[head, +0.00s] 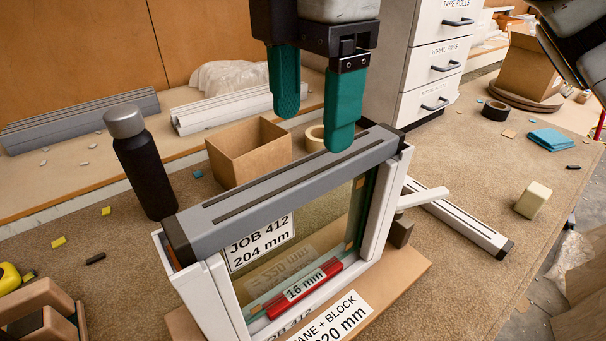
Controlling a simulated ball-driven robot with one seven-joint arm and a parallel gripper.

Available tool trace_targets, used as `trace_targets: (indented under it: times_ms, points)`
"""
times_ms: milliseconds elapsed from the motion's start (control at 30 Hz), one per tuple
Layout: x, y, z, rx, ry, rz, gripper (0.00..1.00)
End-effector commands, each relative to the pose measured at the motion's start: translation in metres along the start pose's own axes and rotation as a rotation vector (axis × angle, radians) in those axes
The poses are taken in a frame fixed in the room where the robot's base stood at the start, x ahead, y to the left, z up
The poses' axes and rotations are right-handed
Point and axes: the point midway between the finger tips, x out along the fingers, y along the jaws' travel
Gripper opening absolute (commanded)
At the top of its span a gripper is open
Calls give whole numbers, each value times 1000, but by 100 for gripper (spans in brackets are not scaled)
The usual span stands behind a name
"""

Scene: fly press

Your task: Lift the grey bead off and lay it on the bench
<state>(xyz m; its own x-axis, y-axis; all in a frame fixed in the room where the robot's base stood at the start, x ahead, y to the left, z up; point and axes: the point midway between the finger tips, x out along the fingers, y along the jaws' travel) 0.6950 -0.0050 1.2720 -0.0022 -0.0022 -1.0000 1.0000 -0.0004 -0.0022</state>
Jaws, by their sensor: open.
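The grey bead (255,199) is a long bar with dark slots. It lies along the top of an upright white frame (210,284) that holds a glass pane (318,235). My gripper (314,122) is open and empty, with two teal fingers pointing down above the bead's right half. The right fingertip overlaps the bead's far edge in the picture; I cannot tell whether it touches. The left fingertip shows behind the bead, apart from it. The bench (450,290) is brown and speckled.
A white slotted bar (460,221) lies right of the frame, near a cream block (532,200). A black bottle (143,165) and an open cardboard box (250,152) stand left and behind. A drawer unit (435,60) stands behind. Bare bench shows at the right front.

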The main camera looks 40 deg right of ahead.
Motion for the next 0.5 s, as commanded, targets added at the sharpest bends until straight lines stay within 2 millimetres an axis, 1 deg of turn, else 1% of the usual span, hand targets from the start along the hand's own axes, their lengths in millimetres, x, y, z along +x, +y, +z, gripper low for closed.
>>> trace_targets:
  times_ms: [33,167,233,400,500]
  points:
    - [5,0,0,0,1,0,72]
    - [12,0,-1,-1,2,1,72]
    - [18,0,-1,-1,1,0,72]
    - [43,0,-5,-1,1,0,72]
    - [55,0,-5,-1,2,0,72]
